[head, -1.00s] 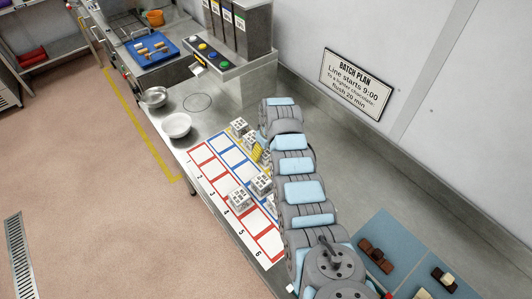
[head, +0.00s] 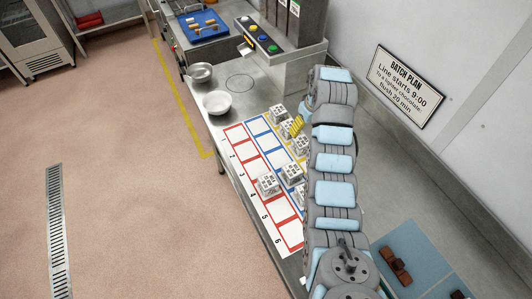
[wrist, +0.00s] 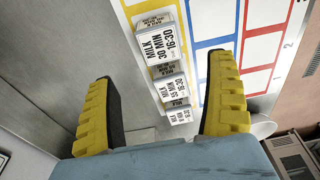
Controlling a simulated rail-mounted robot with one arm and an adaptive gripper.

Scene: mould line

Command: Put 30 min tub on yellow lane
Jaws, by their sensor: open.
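My gripper (wrist: 165,115) is open and empty, with its yellow fingers wide apart in the wrist view. A white tub (wrist: 160,48) labelled "MILK 30 MIN 16:30" stands beyond the fingers, in line with the gap between them. Two more tubs, one (wrist: 171,90) and another (wrist: 180,114), stand in a row with it; their smaller labels are hard to read. The row runs along the yellow lane (wrist: 133,8). In the head view the gripper (head: 297,126) is beside the tubs at the yellow lane and partly hides them. Labels cannot be read there.
A blue lane (head: 257,130) and a red lane (head: 237,134) run alongside. Tubs stand in the blue lane (head: 291,174) and red lane (head: 268,185). A white bowl (head: 217,103) and a metal bowl (head: 199,72) sit past the lane ends. Several red-lane slots are bare.

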